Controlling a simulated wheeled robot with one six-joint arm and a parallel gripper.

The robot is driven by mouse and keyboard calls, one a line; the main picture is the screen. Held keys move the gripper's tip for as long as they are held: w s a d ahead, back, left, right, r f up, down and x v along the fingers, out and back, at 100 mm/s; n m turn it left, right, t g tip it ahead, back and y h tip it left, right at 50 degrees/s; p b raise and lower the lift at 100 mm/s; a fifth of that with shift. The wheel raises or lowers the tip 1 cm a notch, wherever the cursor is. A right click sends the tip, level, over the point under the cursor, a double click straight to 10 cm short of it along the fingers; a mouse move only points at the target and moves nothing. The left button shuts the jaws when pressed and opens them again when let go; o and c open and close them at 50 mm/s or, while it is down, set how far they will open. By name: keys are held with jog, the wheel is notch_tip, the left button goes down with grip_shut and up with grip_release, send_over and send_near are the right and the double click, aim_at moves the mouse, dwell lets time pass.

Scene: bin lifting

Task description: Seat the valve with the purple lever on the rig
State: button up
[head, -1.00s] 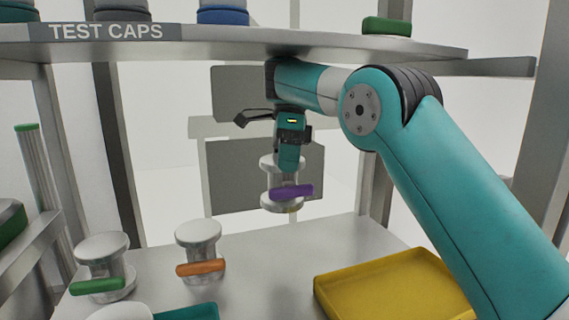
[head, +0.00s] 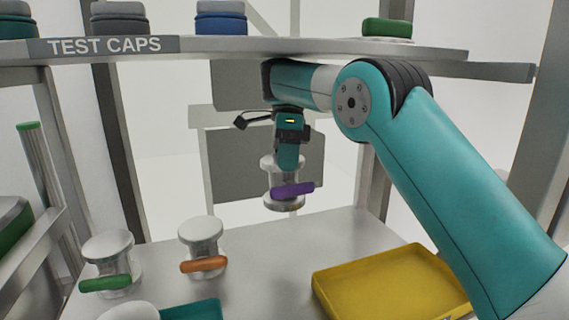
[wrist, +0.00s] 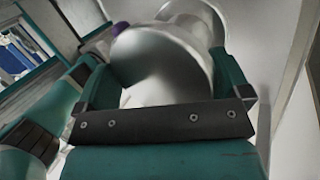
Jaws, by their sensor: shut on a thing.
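The valve with the purple lever (head: 293,190) hangs upright below my gripper (head: 287,160), above the far part of the grey table. My gripper is shut on this valve near its upper end, with a finger seen against it. In the wrist view the valve's pale metal body (wrist: 165,65) fills the space between the teal fingers of my gripper (wrist: 160,85), and a bit of purple shows at its upper left. I cannot make out the rig for certain in these views.
A valve with a green lever (head: 105,283) and one with an orange lever (head: 203,264) stand at the left. A yellow tray (head: 395,285) lies at the right, and a teal thing (head: 195,311) at the front edge. A shelf labelled TEST CAPS (head: 230,47) hangs close above my arm.

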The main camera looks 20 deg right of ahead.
jog(key=shift+t, duration=0.5)
notch_tip(320, 180, up, 4)
jog(key=shift+r, duration=0.25)
jog(key=f+b, duration=0.1)
jog(key=w+f+b, duration=0.1)
jog(key=f+b, duration=0.1)
jog(key=shift+a+f, duration=0.2)
jog(key=shift+f, duration=0.05)
jog(key=shift+s+f+b, duration=0.15)
jog(key=shift+f+b, duration=0.25)
jog(key=shift+b, duration=0.4)
jog(key=shift+s+d+f+b, duration=0.15)
jog(key=shift+s+f+b, duration=0.45)
jog(key=shift+b, duration=0.3)
jog(key=shift+w+f, duration=0.25)
jog(key=shift+f, duration=0.15)
jog(key=shift+f+b, duration=0.1)
jog(key=shift+b, duration=0.3)
